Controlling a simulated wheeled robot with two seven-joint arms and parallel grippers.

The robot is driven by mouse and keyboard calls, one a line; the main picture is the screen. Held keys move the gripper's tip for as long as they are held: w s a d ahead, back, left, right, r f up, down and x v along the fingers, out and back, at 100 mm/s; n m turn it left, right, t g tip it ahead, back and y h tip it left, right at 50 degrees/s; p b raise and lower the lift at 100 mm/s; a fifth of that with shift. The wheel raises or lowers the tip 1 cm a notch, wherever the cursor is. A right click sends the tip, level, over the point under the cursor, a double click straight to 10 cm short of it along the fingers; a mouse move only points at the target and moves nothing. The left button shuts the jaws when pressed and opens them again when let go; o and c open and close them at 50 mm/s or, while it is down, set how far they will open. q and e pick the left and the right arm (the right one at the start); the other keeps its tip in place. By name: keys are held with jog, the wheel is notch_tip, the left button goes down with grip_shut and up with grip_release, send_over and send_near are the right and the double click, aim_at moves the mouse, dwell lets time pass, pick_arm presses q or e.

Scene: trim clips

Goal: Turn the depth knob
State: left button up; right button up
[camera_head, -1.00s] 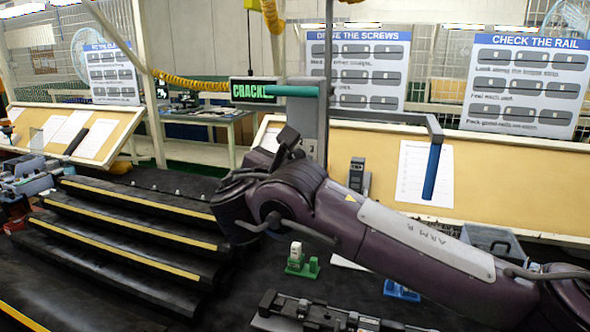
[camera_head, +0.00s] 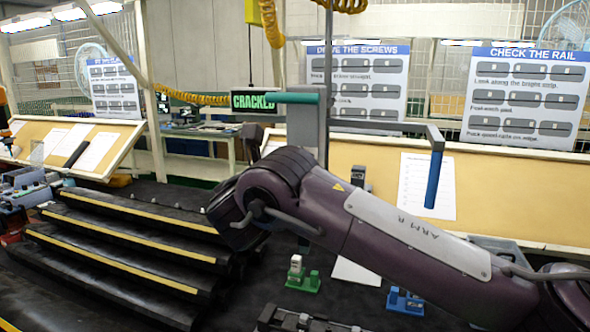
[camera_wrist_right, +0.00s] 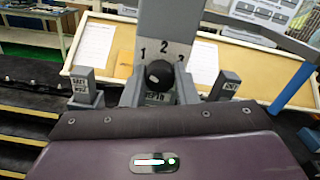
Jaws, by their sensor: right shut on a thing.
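The depth knob (camera_wrist_right: 158,74) is a black round knob on a grey post in the right wrist view. Numbers 1, 2 and 3 stand on the plate (camera_wrist_right: 165,48) behind it, with the 2 above the knob. A partly covered depth label shows below it. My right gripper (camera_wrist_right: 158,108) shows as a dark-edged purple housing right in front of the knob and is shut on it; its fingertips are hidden. In the head view my right arm covers the knob and gripper. My left gripper is not in view.
Black steps (camera_head: 130,235) stand left. Green (camera_head: 300,280) and blue (camera_head: 405,301) fixtures sit on the dark bench. Small grey posts (camera_wrist_right: 82,88) flank the knob.

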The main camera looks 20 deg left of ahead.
dwell(0.4)
jog(key=o, duration=1)
jog(key=s+b, duration=0.3)
jog(key=s, duration=0.5)
jog(key=shift+a, duration=0.15)
jog(key=shift+w, duration=0.1)
